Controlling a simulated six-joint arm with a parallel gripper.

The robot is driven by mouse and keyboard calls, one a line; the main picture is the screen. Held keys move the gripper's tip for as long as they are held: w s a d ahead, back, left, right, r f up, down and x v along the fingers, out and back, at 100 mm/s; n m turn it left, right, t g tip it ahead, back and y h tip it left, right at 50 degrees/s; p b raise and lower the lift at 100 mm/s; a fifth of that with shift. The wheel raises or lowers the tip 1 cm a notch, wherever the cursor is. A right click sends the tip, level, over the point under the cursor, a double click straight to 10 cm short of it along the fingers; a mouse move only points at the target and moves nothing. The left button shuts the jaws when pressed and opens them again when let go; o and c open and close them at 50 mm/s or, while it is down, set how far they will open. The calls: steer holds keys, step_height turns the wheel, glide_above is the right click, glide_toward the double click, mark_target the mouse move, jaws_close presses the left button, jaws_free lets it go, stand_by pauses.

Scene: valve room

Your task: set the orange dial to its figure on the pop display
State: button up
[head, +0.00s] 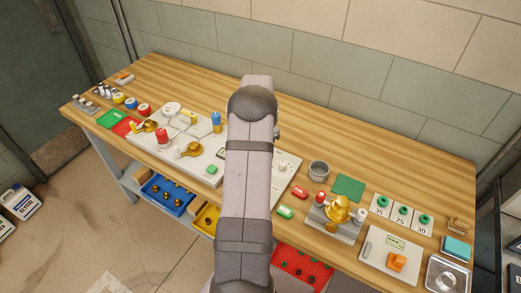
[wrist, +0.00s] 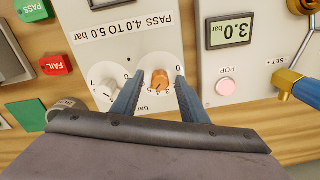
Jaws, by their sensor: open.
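The orange dial (wrist: 159,79) is on a light panel (wrist: 130,55) in the wrist view, with small scale figures around it that appear upside down. Where it points is too small to tell. My gripper (wrist: 159,76) is open, its two blue fingers on either side of the dial; whether they touch it I cannot tell. A display (wrist: 230,30) on the panel to the right reads 3.0 bar upside down, with the label POP and a pink round button or lamp (wrist: 228,88) beneath it. In the head view my arm hides the dial and my gripper.
A grey-white dial (wrist: 105,82) sits left of the orange one. Green PASS (wrist: 34,9) and red FAIL (wrist: 56,65) tags lie further left. A brass fitting with a blue part (wrist: 290,85) is at right. The wooden bench (head: 310,128) holds many small items; its back strip is clear.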

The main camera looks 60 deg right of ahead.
jaws_close()
steer(key=shift+n, duration=0.4)
steer(key=n+b, duration=0.1)
steer(key=n, duration=0.4)
steer(key=shift+n, duration=0.3)
steer(key=n, duration=0.5)
steer(key=shift+d+b, duration=0.1)
steer(key=shift+b, duration=0.2)
steer(key=shift+w+r+n, duration=0.1)
steer(key=shift+n, duration=0.2)
jaws_free()
